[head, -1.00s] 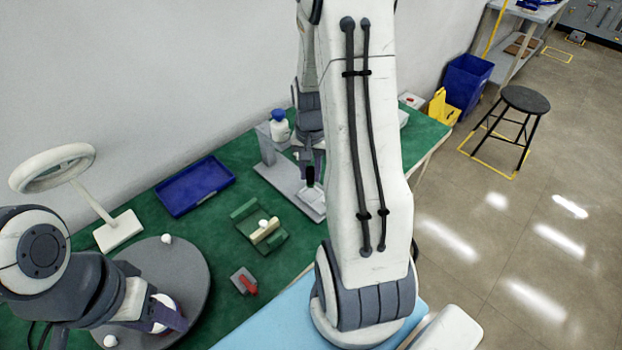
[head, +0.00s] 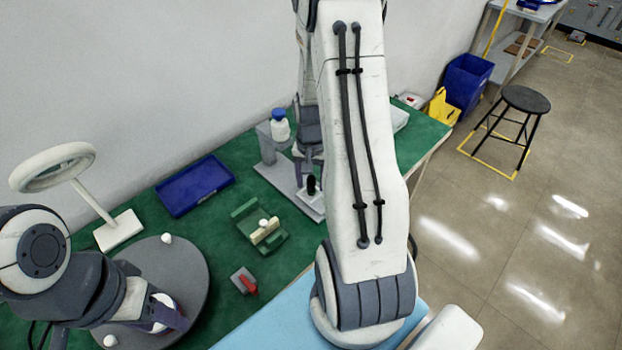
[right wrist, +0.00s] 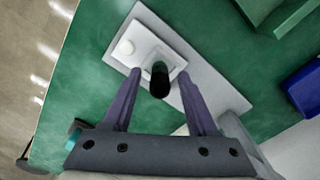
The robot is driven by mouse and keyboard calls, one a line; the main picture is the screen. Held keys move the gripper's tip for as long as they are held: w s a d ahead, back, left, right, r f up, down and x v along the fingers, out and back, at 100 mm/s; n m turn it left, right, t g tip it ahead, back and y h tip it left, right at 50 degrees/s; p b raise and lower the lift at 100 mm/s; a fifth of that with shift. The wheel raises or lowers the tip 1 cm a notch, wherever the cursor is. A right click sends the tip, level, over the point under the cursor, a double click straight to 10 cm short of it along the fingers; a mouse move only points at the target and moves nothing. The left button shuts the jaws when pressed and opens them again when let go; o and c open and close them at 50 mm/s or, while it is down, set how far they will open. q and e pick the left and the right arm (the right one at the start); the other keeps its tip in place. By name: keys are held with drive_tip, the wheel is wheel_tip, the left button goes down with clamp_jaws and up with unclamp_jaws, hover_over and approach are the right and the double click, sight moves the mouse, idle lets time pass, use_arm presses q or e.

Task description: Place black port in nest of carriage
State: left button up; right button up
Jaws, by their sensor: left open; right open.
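The black port (head: 311,184) stands on the light carriage (head: 308,204) at the end of the grey fixture plate. In the right wrist view the port (right wrist: 160,82) rises from the pale square nest block of the carriage (right wrist: 142,70); the rim around its foot is too small to judge full seating. My right gripper (right wrist: 160,74) is open, with one purple finger on each side of the port and gaps visible. In the head view my right gripper (head: 309,172) is just above the carriage, partly behind my arm. My left gripper (head: 172,320) is open beside a white part on the turntable.
The round grey turntable (head: 185,265) carries small white knobs. A blue tray (head: 195,186), a green fixture (head: 245,215), a red-handled clamp (head: 244,281) and a ring lamp (head: 52,168) share the green table. A blue-capped bottle (head: 280,126) stands by the fixture post.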

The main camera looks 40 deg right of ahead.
sight(311, 179)
drive_tip(key=shift+r, duration=0.25)
wheel_tip(311, 179, up, 12)
drive_tip(key=s+a+r+n, duration=0.25)
drive_tip(key=a+n, duration=0.55)
drive_tip(key=a, duration=1.1)
drive_tip(key=s+a+r+n+y, duration=0.1)
drive_tip(key=s+a+r+n, duration=0.1)
drive_tip(key=s+a+n, duration=0.7)
drive_tip(key=s+a, duration=0.3)
drive_tip(key=s, duration=0.1)
drive_tip(key=shift+s+n+p, duration=0.3)
drive_tip(key=shift+s+n, duration=0.1)
